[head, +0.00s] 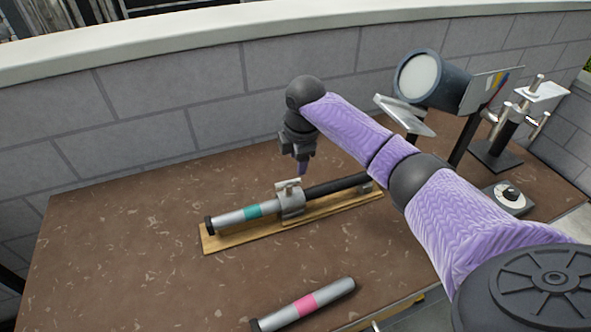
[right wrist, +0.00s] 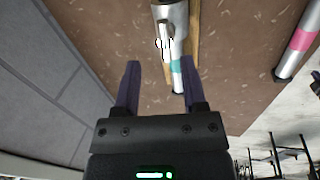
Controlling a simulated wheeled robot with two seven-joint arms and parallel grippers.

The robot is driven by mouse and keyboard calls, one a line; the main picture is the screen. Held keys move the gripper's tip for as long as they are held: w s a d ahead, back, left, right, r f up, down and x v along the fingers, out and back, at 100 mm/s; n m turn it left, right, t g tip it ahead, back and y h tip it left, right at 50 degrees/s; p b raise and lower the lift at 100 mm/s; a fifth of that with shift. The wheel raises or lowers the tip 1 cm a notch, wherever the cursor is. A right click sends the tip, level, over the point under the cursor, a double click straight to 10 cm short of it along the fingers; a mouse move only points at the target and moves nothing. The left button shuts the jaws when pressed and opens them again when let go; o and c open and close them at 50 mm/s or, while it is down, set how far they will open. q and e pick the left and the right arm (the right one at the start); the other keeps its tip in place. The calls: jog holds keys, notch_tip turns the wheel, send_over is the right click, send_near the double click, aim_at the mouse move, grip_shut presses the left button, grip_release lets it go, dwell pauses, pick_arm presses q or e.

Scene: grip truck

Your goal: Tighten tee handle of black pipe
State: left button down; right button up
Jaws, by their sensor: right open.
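The black pipe (head: 335,187) lies along a wooden board (head: 228,240) on the brown table. A grey metal clamp (head: 291,203) joins its left end to a silver pipe with a teal band (head: 252,212). The small tee handle (head: 288,183) sits on top of the clamp. In the right wrist view the clamp (right wrist: 173,18) and the tee handle (right wrist: 163,43) show beyond the fingertips. My right gripper (head: 302,170) is open, pointing down just above and slightly right of the tee handle, apart from it. It also shows in the right wrist view (right wrist: 158,70), empty. My left gripper is out of view.
A silver pipe with a pink band (head: 305,303) lies at the front of the table. A lamp-like dark cylinder (head: 432,80), a metal stand (head: 497,150) and a dial box (head: 509,196) stand at the right. A grey block wall (head: 150,115) runs behind. The table's left is clear.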

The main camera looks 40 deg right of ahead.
aim_at(296, 180)
jog(key=f+b, duration=0.1)
jog(key=f, duration=0.2)
jog(key=f+b, duration=0.1)
jog(key=f, duration=0.1)
jog(key=w+f+b, duration=0.1)
jog(key=f, duration=0.2)
jog(key=shift+f, duration=0.3)
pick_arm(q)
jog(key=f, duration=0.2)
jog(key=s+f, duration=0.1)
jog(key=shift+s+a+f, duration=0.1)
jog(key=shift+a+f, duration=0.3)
pick_arm(e)
jog(key=shift+w+d, duration=0.1)
jog(key=shift+r, duration=0.1)
grip_shut()
